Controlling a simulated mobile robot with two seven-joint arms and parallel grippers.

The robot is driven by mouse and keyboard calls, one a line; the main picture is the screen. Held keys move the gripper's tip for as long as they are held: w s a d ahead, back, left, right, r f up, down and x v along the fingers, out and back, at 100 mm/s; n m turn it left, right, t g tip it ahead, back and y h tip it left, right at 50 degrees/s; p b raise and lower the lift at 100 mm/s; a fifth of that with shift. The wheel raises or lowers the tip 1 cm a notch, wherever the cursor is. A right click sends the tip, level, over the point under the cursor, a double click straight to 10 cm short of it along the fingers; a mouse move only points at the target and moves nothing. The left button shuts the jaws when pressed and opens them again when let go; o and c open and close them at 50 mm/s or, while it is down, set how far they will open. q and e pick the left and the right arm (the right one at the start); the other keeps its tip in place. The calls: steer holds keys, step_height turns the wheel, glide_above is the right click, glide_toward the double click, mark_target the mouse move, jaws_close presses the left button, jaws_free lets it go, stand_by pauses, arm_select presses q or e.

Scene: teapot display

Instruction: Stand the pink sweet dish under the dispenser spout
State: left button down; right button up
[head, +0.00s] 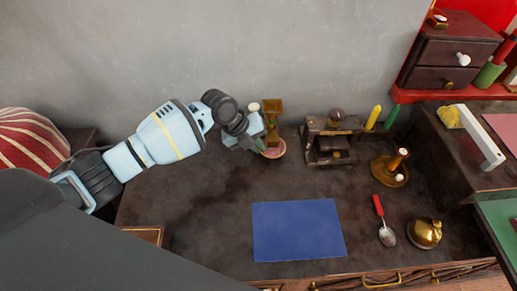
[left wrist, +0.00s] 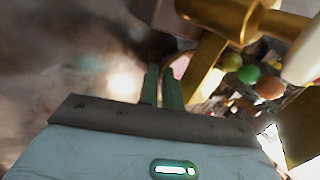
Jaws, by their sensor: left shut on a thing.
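The pink sweet dish (head: 277,152) is in the head view near the back wall, at the tip of my left gripper (head: 259,145). My left gripper is shut on the dish, with its green fingers (left wrist: 162,88) close together in the left wrist view. The gold dispenser (head: 273,108) stands right behind the dish. In the left wrist view its gold parts (left wrist: 205,62) are close beyond the fingers, with coloured sweets (left wrist: 250,74) beside them. I cannot tell whether the dish touches the table or is exactly under the spout. My right gripper is not in view.
A dark wooden stand (head: 331,140) is to the right of the dispenser. A blue mat (head: 297,230) lies in front. A red-handled spoon (head: 386,233), a brass pot (head: 425,233) and a brass holder (head: 390,172) are further right. The dark tabletop (head: 205,215) is clear at left.

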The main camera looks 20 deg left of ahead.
arm_select(q)
steer(key=shift+f, duration=0.25)
stand_by(0.6)
steer(key=c, duration=1.5)
jaws_free()
steer(key=v, duration=0.6)
steer(key=shift+a+r, duration=0.1)
steer(key=shift+r, duration=0.2)
steer(key=shift+s+a+r, duration=0.25)
steer(key=shift+a+r, duration=0.1)
steer(key=shift+r, duration=0.15)
